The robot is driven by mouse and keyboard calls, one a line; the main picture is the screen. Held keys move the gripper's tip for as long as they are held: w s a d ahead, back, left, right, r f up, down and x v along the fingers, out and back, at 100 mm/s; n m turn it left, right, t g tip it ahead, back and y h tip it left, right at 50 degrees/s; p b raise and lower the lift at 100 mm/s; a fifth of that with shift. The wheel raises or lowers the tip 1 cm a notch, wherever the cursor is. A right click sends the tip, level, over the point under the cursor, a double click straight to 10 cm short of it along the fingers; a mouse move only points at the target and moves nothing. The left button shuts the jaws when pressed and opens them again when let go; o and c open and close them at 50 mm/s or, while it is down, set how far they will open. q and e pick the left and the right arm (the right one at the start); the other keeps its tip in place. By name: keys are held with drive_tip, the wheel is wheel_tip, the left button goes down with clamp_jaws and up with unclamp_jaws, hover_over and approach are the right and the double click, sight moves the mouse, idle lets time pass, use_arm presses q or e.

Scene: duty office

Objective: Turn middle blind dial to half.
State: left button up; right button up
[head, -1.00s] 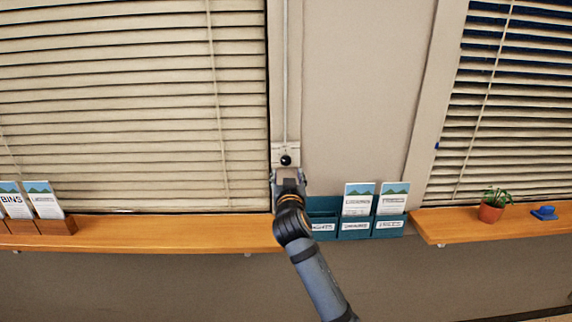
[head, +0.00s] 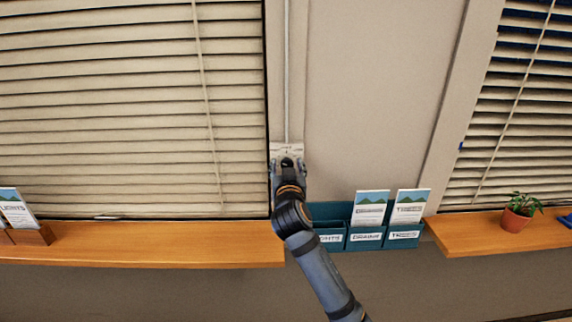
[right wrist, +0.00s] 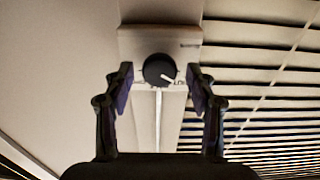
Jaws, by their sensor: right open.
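The middle blind dial (right wrist: 159,70) is a round black knob with a white pointer mark, on a pale plate (right wrist: 190,50) in the right wrist view. In that view its mark points to the lower right. In the head view the plate (head: 287,148) sits on the wall strip beside the left window, below a thin vertical rod; my gripper hides the knob there. My right gripper (head: 288,165) is open, with its fingers on either side of the dial in the wrist picture; I cannot tell whether they touch it. My left gripper is not in view.
A closed blind (head: 110,110) hangs left and a more open blind (head: 520,110) right. Wooden sills (head: 150,245) run below. A teal leaflet rack (head: 330,212) is right of my arm, and a potted plant (head: 516,218) stands on the right sill. The wall above the rack is bare.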

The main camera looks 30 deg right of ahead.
drive_tip(key=shift+c, duration=0.7)
drive_tip(key=c, duration=1)
drive_tip(key=shift+f+m+b, duration=0.2)
drive_tip(key=shift+m+b, duration=0.6)
drive_tip(key=shift+b, duration=0.35)
drive_tip(key=m+b, duration=0.6)
drive_tip(key=shift+d+f+b, duration=0.1)
drive_tip(key=shift+d+b, duration=0.05)
drive_tip(key=shift+b, duration=0.2)
drive_tip(key=m+b, duration=0.3)
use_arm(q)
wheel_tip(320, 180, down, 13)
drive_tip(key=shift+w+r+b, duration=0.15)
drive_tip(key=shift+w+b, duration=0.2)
use_arm(e)
drive_tip(key=shift+m, duration=0.5)
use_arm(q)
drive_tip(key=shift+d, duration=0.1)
use_arm(e)
drive_tip(key=shift+r, duration=0.2)
